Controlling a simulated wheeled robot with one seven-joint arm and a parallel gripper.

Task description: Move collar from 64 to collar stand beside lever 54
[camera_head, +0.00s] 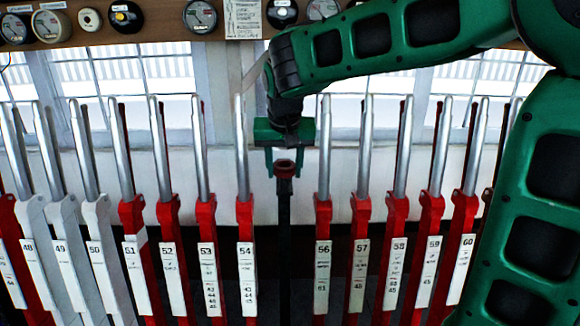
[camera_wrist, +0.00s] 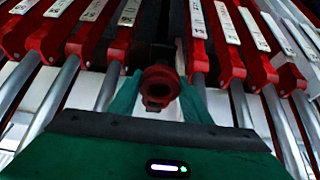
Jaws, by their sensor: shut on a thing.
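The collar (camera_head: 285,169) is a small dark red ring. My gripper (camera_head: 283,162) is shut on it, with one green finger on each side. A dark upright post (camera_head: 284,230), which looks like the collar stand, is directly below the collar in the head view, right of lever 54 (camera_head: 245,215). The collar appears at the post's top; I cannot tell whether it is seated or just above. Lever 64 is not in view.
Red and grey levers with silver handles stand in a close row. Lever 53 (camera_head: 207,215) is left of lever 54, and lever 56 (camera_head: 323,215) is right of the post. Gauges (camera_head: 200,16) line a wooden shelf above. The gap between levers 54 and 56 holds only the post.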

